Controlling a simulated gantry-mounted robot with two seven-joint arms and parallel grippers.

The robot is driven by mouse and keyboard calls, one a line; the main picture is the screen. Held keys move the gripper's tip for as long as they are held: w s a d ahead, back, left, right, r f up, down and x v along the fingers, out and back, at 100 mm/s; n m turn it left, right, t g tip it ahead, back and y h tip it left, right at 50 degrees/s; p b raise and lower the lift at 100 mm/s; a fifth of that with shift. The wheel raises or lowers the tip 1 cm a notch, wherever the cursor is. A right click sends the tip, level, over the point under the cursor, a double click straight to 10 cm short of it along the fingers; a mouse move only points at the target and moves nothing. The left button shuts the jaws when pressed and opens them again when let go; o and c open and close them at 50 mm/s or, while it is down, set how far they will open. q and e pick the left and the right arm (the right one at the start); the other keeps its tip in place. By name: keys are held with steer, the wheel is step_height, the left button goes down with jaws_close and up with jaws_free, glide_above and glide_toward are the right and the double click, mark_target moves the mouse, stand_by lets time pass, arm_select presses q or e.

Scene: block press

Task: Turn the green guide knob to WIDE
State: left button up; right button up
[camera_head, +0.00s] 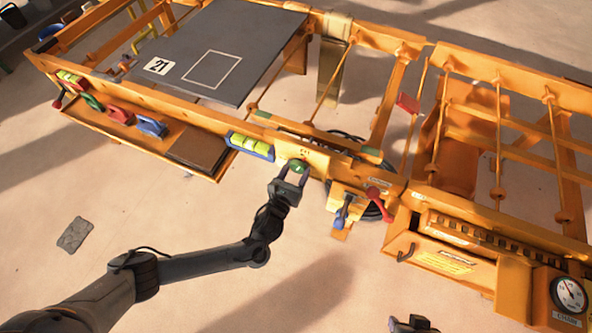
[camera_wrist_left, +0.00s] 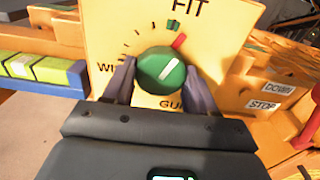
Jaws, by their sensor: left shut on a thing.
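The green guide knob (camera_wrist_left: 162,70) sits on a yellow dial plate (camera_wrist_left: 120,25); it also shows small in the head view (camera_head: 298,165). Its white pointer line slants to the upper right, below the FIT lettering and a red mark. The start of the WIDE label (camera_wrist_left: 108,68) shows at the left, partly covered by a finger. The lettering below the knob is partly hidden too. My left gripper (camera_wrist_left: 161,78) is shut on the knob, one finger on each side. A dark part of my right gripper (camera_head: 413,324) shows at the bottom edge of the head view.
A level with yellow-green vials (camera_head: 250,145) lies left of the dial. Blue-handled (camera_head: 342,211) and red-handled (camera_head: 378,193) levers stand to its right. DOWN and STOP labels (camera_wrist_left: 270,96) are right of the plate. A gauge (camera_head: 569,296) is at far right.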

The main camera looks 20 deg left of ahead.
arm_select(q)
steer(key=shift+r+n+p, duration=0.15)
steer(key=shift+n+p, duration=0.55)
steer(key=shift+n, duration=0.2)
steer(key=n+p, duration=0.1)
steer(key=n, duration=0.1)
steer(key=shift+d+n, duration=0.1)
steer(key=shift+n, duration=0.2)
steer(key=n+p, duration=0.1)
steer(key=n, duration=0.1)
steer(key=shift+n+p, duration=0.3)
steer(key=shift+p, duration=0.05)
steer(key=n+p, duration=0.1)
steer(key=n, duration=0.2)
steer(key=shift+n, duration=0.3)
steer(key=n+p, duration=0.1)
steer(key=n, duration=0.5)
steer(key=n+p, duration=0.1)
steer(key=n, duration=0.3)
steer(key=shift+n, duration=1.4)
